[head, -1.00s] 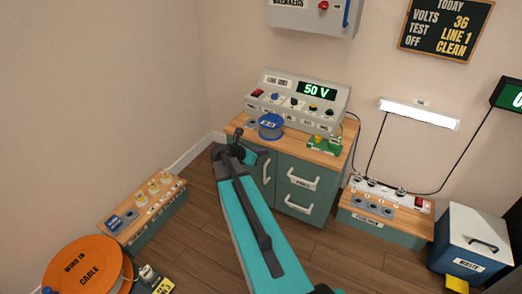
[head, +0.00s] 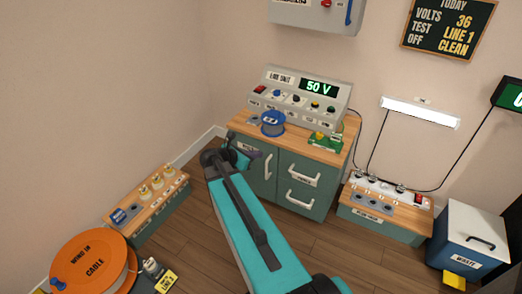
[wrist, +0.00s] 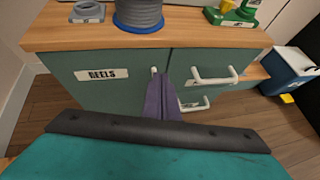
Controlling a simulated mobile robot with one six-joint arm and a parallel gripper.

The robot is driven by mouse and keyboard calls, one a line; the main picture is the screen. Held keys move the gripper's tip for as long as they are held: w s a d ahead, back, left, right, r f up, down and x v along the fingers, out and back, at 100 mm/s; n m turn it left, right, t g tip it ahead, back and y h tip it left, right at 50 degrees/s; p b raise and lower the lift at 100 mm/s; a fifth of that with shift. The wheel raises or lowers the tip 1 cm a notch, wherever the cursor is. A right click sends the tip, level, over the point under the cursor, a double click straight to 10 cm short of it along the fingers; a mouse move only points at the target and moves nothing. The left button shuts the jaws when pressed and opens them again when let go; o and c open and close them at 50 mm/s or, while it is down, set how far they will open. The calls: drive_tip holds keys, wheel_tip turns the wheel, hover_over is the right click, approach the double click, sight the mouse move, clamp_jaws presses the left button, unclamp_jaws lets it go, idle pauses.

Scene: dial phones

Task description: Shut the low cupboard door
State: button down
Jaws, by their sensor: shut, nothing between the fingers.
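The low cupboard door (wrist: 115,88) is a green panel labelled REELS, on the left of the wood-topped cabinet. In the wrist view it looks flush, or nearly flush, with the drawer fronts beside it. Its white upright handle (head: 268,166) is near its right edge; my fingers cover most of it in the wrist view. My gripper (wrist: 158,78) is shut and empty, its fingers pointing at the door's handle side. In the head view my gripper (head: 241,149) is at the door's left part and hides some of it. I cannot tell whether the fingers touch the door.
White-handled drawers (head: 302,185) are right of the door. A blue cable reel (head: 272,124) and a console (head: 300,98) stand on top. A low fuse bench (head: 385,218) and blue waste bin (head: 470,240) are right. A low bench (head: 150,205) and orange reel (head: 92,262) are left.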

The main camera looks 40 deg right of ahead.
drive_tip(key=s+p+v, duration=0.1)
drive_tip(key=v, duration=0.6)
drive_tip(key=shift+s, duration=0.3)
drive_tip(key=shift+d+r+p, duration=0.1)
drive_tip(key=shift+p, duration=0.2)
drive_tip(key=s+a+f+m+g+y+p, duration=0.2)
drive_tip(key=s+a+f+m+y+p, duration=0.2)
drive_tip(key=s+a, duration=0.5)
drive_tip(key=s+a+f+m+g+y+p, duration=0.2)
drive_tip(key=s+a+f+m+y+p, duration=0.2)
drive_tip(key=a, duration=0.9)
drive_tip(key=s+a+f+m+g+y+p, duration=0.2)
drive_tip(key=s+a+f+m+y+p, duration=0.2)
drive_tip(key=s+a+f+m+p, duration=0.3)
drive_tip(key=s+a+m+p, duration=0.3)
drive_tip(key=s+a+p, duration=0.1)
drive_tip(key=s, duration=0.3)
drive_tip(key=shift+m+p, duration=0.4)
drive_tip(key=shift+p, duration=0.3)
